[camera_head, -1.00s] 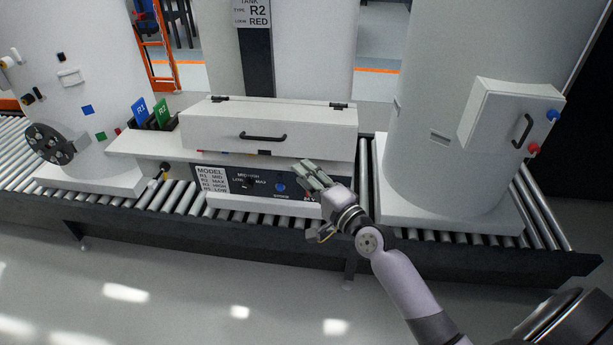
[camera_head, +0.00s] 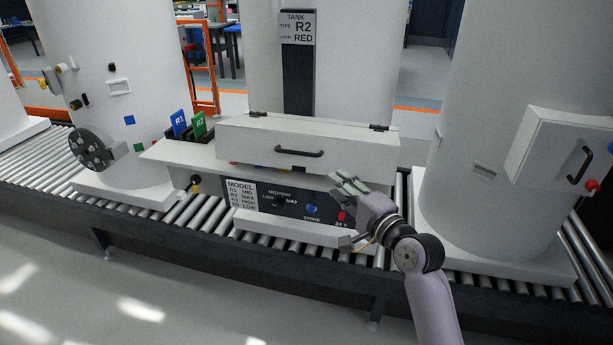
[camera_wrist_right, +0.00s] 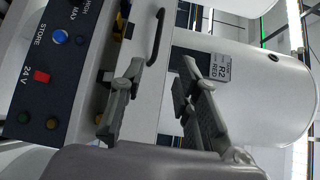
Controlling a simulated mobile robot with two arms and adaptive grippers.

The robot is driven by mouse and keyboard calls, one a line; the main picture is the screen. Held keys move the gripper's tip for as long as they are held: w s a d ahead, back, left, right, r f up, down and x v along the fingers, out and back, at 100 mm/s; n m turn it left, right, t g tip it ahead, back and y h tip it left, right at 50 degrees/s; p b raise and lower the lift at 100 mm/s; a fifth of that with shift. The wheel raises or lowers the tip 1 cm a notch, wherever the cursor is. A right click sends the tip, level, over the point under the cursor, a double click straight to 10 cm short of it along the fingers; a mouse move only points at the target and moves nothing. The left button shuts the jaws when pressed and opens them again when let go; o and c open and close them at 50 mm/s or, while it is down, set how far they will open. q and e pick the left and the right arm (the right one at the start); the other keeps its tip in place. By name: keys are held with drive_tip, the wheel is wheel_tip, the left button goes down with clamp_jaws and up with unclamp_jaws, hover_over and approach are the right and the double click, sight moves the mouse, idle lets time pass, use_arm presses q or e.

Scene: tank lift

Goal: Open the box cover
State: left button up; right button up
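The box cover (camera_head: 318,138) is a long white lid with hinges along its top back edge and a black handle (camera_head: 299,153) on its front. It looks closed. My right gripper (camera_head: 346,185) is in front of the cover's lower right part, below and right of the handle. In the right wrist view, its two fingers (camera_wrist_right: 160,75) are apart with nothing between them. The handle (camera_wrist_right: 157,38) lies beyond the fingertips, apart from them. My left gripper is not in view.
Below the cover is a dark control panel (camera_head: 262,203) with a blue button and a red switch. Blue and green cards R1 and R2 (camera_head: 199,124) stand at its left. A large white tank with a side box (camera_head: 545,150) stands right. A roller conveyor (camera_head: 195,215) carries everything.

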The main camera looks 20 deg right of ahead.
use_arm(q)
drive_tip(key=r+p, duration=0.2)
drive_tip(key=shift+p, duration=0.35)
use_arm(e)
approach(306, 147)
drive_tip(key=w+a, duration=0.4)
drive_tip(key=w, duration=0.2)
drive_tip(key=shift+f, duration=0.2)
drive_tip(key=shift+s, duration=0.1)
clamp_jaws()
idle(0.3)
